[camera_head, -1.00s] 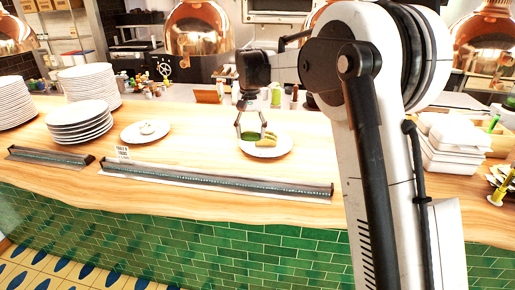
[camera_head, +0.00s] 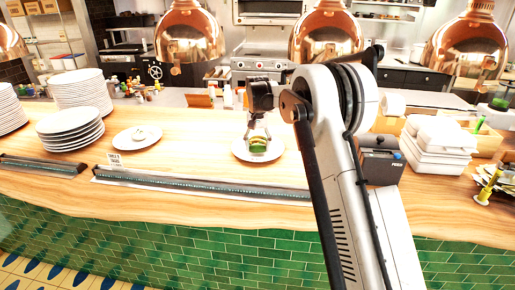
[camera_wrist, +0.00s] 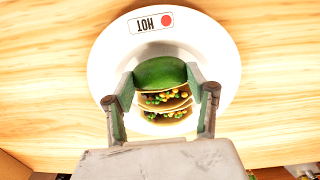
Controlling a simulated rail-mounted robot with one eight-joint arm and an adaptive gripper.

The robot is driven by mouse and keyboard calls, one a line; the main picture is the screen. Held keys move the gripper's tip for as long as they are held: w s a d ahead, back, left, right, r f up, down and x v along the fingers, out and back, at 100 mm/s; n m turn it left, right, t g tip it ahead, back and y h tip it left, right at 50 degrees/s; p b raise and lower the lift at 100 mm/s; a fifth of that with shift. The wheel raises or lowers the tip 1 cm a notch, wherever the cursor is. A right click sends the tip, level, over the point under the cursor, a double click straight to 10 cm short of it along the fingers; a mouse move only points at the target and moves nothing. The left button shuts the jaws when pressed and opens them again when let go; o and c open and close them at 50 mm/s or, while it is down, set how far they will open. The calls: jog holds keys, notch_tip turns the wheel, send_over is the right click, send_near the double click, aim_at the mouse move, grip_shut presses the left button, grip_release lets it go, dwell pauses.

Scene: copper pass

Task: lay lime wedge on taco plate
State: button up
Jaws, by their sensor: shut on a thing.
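The taco plate (camera_head: 238,153) is round and white and lies on the wooden counter. In the wrist view the plate (camera_wrist: 105,60) fills the middle, with filled tacos (camera_wrist: 165,100) on it. My gripper (camera_wrist: 160,78) is shut on the green lime wedge (camera_wrist: 160,72), one finger on each side. The wedge overlaps the upper taco in that view. In the head view my gripper (camera_head: 257,140) is over the plate's middle. Whether the wedge touches the plate or tacos I cannot tell.
A "HOT" label with a red dot (camera_wrist: 151,22) lies on the plate's rim. A smaller plate with a white item (camera_head: 120,140) and stacked plates (camera_head: 70,128) stand left. A dark device (camera_head: 380,165) and white dishes (camera_head: 435,165) stand right. Copper lamps (camera_head: 325,35) hang above.

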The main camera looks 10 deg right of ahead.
jog(key=shift+f, duration=0.85)
jog(key=shift+f, duration=0.2)
jog(key=o, duration=0.9)
